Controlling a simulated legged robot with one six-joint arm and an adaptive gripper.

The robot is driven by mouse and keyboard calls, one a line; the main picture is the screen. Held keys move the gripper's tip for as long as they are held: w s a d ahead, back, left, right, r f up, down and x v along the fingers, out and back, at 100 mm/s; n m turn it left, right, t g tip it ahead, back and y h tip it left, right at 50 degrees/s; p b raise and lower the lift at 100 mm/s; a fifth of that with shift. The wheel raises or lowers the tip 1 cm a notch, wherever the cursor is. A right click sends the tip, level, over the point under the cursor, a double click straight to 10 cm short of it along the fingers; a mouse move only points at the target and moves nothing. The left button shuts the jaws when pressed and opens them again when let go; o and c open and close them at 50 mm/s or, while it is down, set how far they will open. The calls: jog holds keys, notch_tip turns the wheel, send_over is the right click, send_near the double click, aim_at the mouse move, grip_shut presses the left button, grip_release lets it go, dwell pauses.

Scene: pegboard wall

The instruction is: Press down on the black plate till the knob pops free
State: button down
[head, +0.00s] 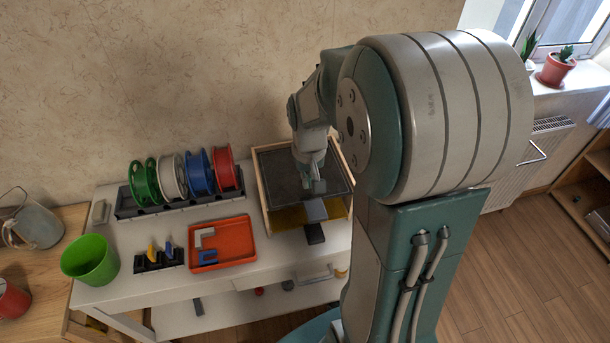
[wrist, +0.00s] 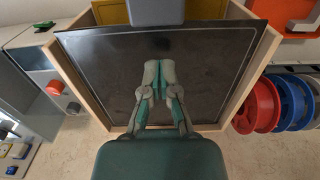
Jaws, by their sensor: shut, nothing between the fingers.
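The black plate (head: 277,172) lies in a light wooden frame on the white table, and it fills much of the wrist view (wrist: 95,75). My gripper (head: 318,186) is over the right part of the plate, pointing down. Its fingertips are together and empty in the wrist view (wrist: 160,72); I cannot tell whether they touch the plate. A grey block (head: 316,210) sits at the plate's front edge, also at the top of the wrist view (wrist: 155,10). I cannot tell whether this block is the knob.
A yellow surface (head: 289,217) shows in front of the plate. To the left are an orange tray (head: 237,233) with a grey and a blue piece, a rack of coloured spools (head: 172,178), and a green cup (head: 90,260). A dark piece (head: 314,233) lies at the front.

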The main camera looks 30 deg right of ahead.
aim_at(308, 191)
jog(key=shift+r, duration=2.55)
